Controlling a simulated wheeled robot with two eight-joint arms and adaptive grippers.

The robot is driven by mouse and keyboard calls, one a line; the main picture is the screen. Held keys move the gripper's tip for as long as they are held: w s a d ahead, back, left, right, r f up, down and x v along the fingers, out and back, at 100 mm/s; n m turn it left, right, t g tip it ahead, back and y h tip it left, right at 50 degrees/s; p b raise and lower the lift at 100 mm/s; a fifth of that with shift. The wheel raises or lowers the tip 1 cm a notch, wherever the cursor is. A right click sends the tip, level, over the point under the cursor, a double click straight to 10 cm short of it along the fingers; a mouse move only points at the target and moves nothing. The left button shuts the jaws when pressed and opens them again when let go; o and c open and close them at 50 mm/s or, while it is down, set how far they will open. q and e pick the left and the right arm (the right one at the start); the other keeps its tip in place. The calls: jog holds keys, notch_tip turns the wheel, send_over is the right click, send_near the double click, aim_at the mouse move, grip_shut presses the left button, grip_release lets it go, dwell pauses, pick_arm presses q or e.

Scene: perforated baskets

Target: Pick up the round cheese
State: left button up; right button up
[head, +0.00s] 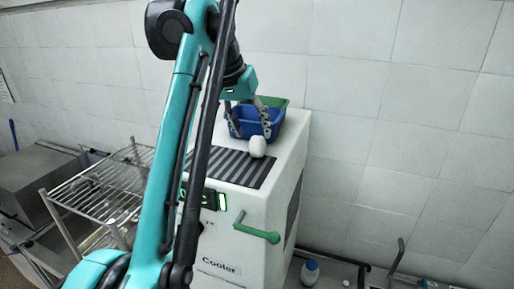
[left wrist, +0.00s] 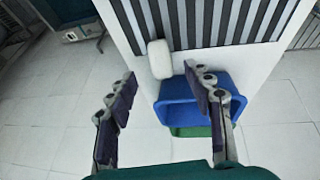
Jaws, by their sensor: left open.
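A small white rounded piece, which looks like the round cheese (head: 257,146), sits on top of the white cooler (head: 275,200), at the edge of its dark striped grille. In the left wrist view the cheese (left wrist: 159,59) shows as a pale block with rounded corners, just beyond and between my fingertips. My left gripper (head: 252,129) is open and points down over the cooler top, with nothing between its fingers. Its two fingers (left wrist: 160,76) are spread wide in the left wrist view. My right gripper is not in view.
A blue perforated basket (head: 268,116) stands right behind the cheese, close to my left fingers, with a green basket (head: 281,102) behind it. A wire rack (head: 100,187) stands left of the cooler. A green handle (head: 257,233) juts from the cooler's front.

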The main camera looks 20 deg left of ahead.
aim_at(258, 140)
pick_arm(q)
jog(key=w+f, duration=0.2)
jog(key=f, duration=0.1)
jog(key=w+f, duration=0.1)
jog(key=shift+w+d+f, duration=0.2)
jog(key=shift+w+f, duration=0.05)
jog(key=shift+f, duration=0.2)
jog(key=shift+s+a, duration=0.1)
jog(key=shift+s, duration=0.35)
jog(key=shift+w, duration=0.25)
grip_shut()
